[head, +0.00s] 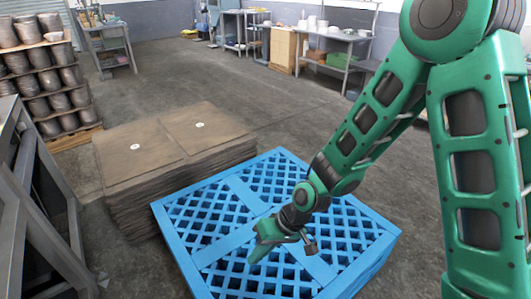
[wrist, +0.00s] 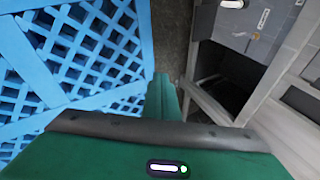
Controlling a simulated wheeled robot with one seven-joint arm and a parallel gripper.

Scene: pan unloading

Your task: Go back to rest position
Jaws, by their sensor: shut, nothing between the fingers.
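My gripper (head: 262,247) is at the end of my green arm, over the blue pallet (head: 225,245) in the head view. It is shut and empty. The pallet has a lattice top with nothing lying on it. In the wrist view my gripper's green finger (wrist: 163,95) points up the picture between the pallet (wrist: 75,60) on the left and grey floor. The exact gap between gripper and pallet cannot be told. No pan shows in the wrist view.
A low stack of brown sheets (head: 170,150) stands directly left of the pallet. Stacked pots (head: 40,80) stand at the far left, behind a grey metal frame (head: 35,215). Workbenches (head: 335,60) line the back. Open concrete floor (head: 260,95) lies between.

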